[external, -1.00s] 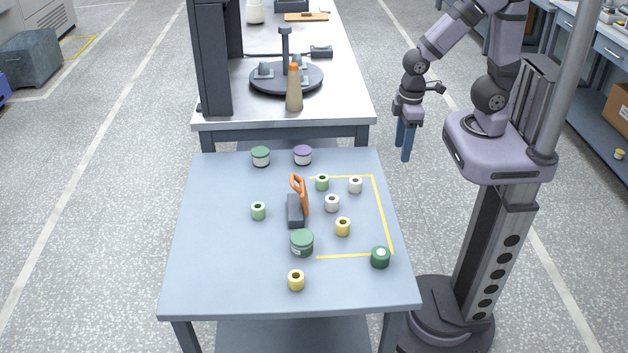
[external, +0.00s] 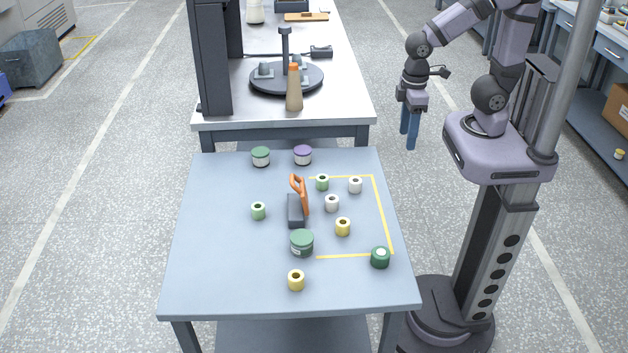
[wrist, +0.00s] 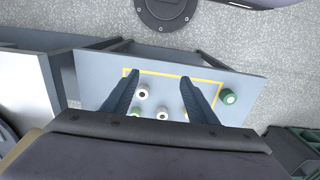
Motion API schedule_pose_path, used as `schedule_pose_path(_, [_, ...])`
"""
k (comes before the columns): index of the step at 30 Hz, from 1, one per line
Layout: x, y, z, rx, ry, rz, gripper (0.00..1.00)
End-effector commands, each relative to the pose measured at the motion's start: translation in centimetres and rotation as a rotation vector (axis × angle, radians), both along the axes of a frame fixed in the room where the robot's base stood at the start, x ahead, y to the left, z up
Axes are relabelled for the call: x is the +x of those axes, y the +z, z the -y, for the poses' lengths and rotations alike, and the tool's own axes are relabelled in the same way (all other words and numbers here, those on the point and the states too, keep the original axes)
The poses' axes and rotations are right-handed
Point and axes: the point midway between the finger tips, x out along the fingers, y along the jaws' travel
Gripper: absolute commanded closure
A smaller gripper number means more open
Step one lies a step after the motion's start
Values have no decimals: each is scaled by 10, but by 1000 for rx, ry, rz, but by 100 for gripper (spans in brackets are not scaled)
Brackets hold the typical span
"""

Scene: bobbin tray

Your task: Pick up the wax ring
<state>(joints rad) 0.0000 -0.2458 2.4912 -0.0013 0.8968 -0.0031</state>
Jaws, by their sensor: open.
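A dark green round piece with a pale centre (external: 380,257) sits at the near right corner of the yellow outline; it may be the wax ring, but I cannot tell for sure. It also shows in the wrist view (wrist: 229,97), to the right of the fingers. My gripper (external: 409,139) is open and empty, pointing down beyond the table's far right corner, well away from the piece. Its two blue fingers (wrist: 160,75) stand apart in the wrist view, with part of the tabletop between and beyond them.
Several green, white and yellow bobbins stand on the blue-grey table (external: 215,270). An orange-handled tool (external: 297,205) stands mid-table beside a green tub (external: 302,242). Two lidded jars (external: 261,157) are at the back.

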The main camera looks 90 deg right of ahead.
Motion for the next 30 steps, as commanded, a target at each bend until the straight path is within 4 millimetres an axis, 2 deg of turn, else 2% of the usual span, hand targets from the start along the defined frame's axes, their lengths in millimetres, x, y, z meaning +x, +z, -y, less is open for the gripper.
schedule_pose_path(2, [2,11,0,-3,9,6,47])
schedule_pose_path(3, [8,3,0,-26,80,3,47])
schedule_pose_path(8, [33,-4,0,-114,328,6,47])
schedule_pose_path(14, [82,-15,-10,-273,743,9,47])
schedule_pose_path(17, [118,-21,-26,-395,1024,7,47])
schedule_pose_path(20, [164,-27,-61,-568,1372,0,47])
schedule_pose_path(21, [183,-27,-80,-651,1516,-6,47])
schedule_pose_path(24, [219,-22,-129,-847,1807,-27,47])
schedule_pose_path(30, [251,-11,-209,-1149,2141,-71,47])
